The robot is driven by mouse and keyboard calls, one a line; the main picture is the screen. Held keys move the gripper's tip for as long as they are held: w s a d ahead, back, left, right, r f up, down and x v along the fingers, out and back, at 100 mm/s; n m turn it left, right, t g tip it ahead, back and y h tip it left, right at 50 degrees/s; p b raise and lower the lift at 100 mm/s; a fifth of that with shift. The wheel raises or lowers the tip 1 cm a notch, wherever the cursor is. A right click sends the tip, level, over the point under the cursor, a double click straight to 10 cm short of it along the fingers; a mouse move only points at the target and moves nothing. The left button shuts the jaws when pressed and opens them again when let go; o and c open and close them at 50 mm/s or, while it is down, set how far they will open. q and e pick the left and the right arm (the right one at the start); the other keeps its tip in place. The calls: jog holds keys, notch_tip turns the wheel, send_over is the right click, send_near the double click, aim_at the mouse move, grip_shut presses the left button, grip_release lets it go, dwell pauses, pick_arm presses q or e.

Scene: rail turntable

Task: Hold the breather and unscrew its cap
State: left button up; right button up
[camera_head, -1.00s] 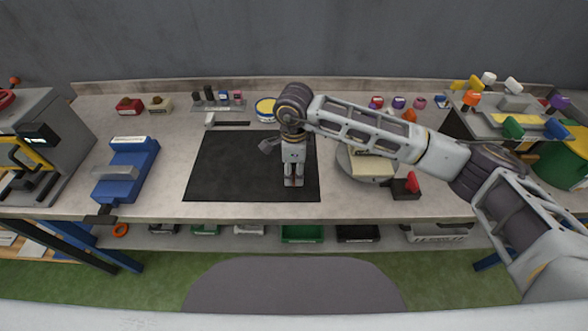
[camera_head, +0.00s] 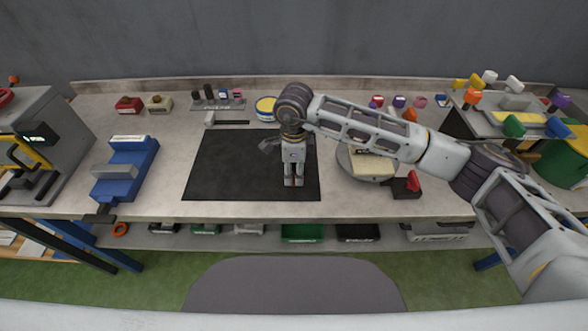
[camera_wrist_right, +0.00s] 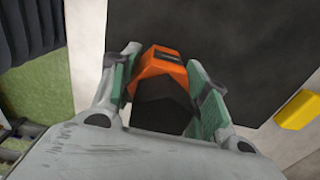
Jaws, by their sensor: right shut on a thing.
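My right gripper (camera_head: 293,183) points down over the black mat (camera_head: 225,170) in the head view. In the right wrist view its green-padded fingers (camera_wrist_right: 160,85) are shut on the breather, an orange faceted piece (camera_wrist_right: 163,62) with a dark round section (camera_wrist_right: 160,105) towards the palm. I cannot tell which part is the cap. In the head view the gripper hides the breather. My left gripper is not in view.
A blue vise-like fixture (camera_head: 128,170) stands left of the mat. A round turntable (camera_head: 370,165) with a pale block is at right, beside a red-and-black item (camera_head: 408,186). A yellow-topped tin (camera_head: 266,106) stands behind. The mat's left half is clear.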

jog(key=shift+f, duration=0.25)
jog(key=shift+f+b, duration=0.1)
jog(key=shift+b, duration=0.2)
jog(key=shift+f, duration=0.1)
jog(key=o, duration=1.1)
jog(key=shift+o, duration=1.1)
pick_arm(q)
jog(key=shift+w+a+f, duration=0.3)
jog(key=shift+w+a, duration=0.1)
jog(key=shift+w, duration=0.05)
pick_arm(e)
jog(key=shift+o, duration=1.2)
